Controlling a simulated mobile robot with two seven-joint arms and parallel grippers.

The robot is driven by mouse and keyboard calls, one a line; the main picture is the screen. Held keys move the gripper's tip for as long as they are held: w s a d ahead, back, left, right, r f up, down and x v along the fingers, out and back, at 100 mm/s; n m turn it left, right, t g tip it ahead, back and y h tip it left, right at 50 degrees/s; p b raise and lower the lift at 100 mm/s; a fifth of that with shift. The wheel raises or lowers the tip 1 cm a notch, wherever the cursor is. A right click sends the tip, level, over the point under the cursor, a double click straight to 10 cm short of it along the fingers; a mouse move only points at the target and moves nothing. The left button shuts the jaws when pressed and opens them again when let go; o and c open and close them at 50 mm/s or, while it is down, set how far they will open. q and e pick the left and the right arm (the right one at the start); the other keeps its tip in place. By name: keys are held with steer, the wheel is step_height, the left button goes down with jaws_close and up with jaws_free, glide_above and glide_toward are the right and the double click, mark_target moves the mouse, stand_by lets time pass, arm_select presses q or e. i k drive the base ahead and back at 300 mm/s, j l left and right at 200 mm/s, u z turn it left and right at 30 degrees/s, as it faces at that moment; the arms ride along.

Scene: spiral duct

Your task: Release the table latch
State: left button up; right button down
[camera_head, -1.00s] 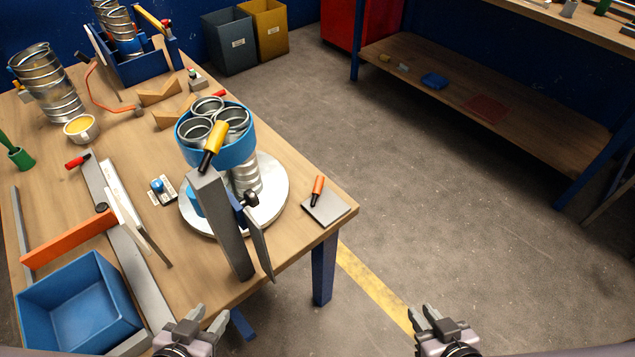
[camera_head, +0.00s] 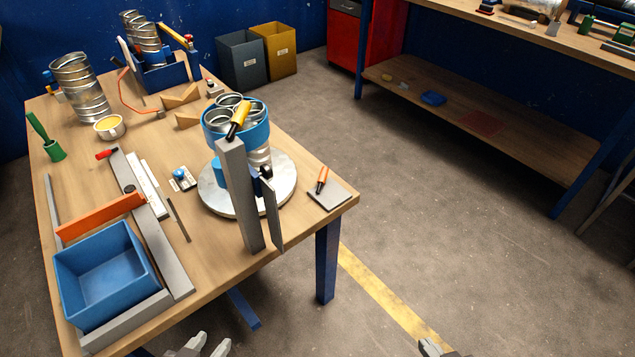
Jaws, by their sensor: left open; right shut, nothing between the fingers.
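A round pale turntable (camera_head: 285,200) sits near the right end of the wooden table (camera_head: 105,185). It carries a blue ring holder (camera_head: 212,130) with several metal duct pieces. A grey post (camera_head: 237,195) with a yellow-handled lever (camera_head: 238,120) stands in front of it. A small plate with an orange-handled lever (camera_head: 322,178) lies at the table corner, and a small plate with a blue knob (camera_head: 181,175) lies left of the turntable. I cannot tell which is the latch. My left gripper (camera_head: 208,345) is open and empty at the bottom edge. My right gripper (camera_head: 430,347) is shut and empty, mostly cut off.
A blue bin (camera_head: 105,275), an orange bar (camera_head: 100,215) and grey rails occupy the table's left front. A spiral duct (camera_head: 80,88) and a blue rack (camera_head: 165,75) stand behind. Open floor (camera_head: 430,200) lies right of the table, before a shelved bench (camera_head: 500,120).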

mark_target(321, 180)
steer(key=k, duration=0.2)
steer(key=u, duration=2.4)
steer(key=k+l, duration=0.1)
steer(key=l, duration=0.35)
steer(key=k+l, duration=0.1)
steer(key=l, duration=0.3)
steer(key=k+l, duration=0.1)
steer(key=l, duration=0.35)
steer(key=k+l, duration=0.15)
steer(key=l, duration=0.25)
steer(key=k+l, duration=0.1)
steer(key=l, duration=0.35)
steer(key=k+l, duration=0.1)
steer(key=l, duration=0.3)
